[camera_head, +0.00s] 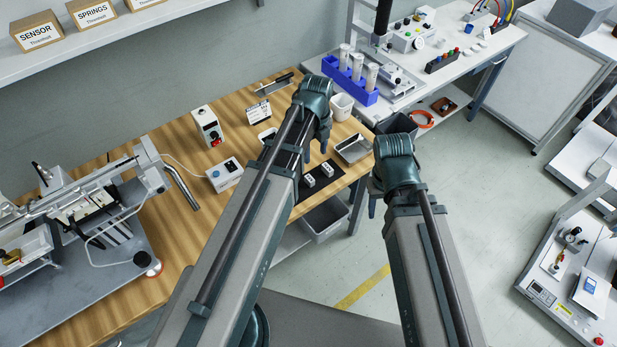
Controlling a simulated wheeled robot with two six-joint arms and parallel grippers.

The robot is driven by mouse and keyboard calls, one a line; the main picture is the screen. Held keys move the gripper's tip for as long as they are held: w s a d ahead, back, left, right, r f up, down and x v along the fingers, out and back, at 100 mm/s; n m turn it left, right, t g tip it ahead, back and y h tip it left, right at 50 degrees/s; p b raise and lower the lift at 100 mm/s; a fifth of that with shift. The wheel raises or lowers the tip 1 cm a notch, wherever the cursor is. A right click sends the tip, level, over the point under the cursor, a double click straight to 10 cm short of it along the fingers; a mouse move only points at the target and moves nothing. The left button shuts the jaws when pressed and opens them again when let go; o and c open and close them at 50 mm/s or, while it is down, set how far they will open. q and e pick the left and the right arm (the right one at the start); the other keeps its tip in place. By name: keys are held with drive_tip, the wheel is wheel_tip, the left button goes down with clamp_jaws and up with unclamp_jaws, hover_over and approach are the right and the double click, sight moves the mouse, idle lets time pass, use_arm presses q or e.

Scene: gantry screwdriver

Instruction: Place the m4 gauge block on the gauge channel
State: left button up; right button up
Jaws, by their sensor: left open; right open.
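Two small pale blocks, the left one (309,181) and the right one (327,170), stand on a black mat (330,186) near the right end of the wooden bench. They look like gauge blocks; their marks are too small to read, so I cannot tell which is m4. I cannot clearly make out the gauge channel. My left gripper (316,146) is open above the bench, just behind the blocks in the picture, apart from them. My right gripper (374,203) is open and empty beyond the bench's right edge, over the floor.
A metal tray (354,149) and a white cup (342,106) stand near the blocks. A small label stand (258,111) and a control box (224,175) are left of my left arm. A grey bin (325,222) sits below the bench edge. A blue rack (349,88) stands on the white bench.

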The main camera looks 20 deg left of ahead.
use_arm(q)
drive_tip(key=b, duration=0.8)
hover_over(310, 179)
drive_tip(key=d, duration=0.1)
drive_tip(key=f, duration=0.8)
drive_tip(key=shift+s+d+f, duration=0.1)
drive_tip(key=shift+d+f, duration=0.1)
drive_tip(key=shift+f, duration=0.1)
drive_tip(key=f+b, duration=0.2)
drive_tip(key=a+f+b, duration=0.1)
drive_tip(key=f+b, duration=0.2)
drive_tip(key=shift+a+f, duration=0.1)
drive_tip(key=shift+a, duration=0.1)
clamp_jaws()
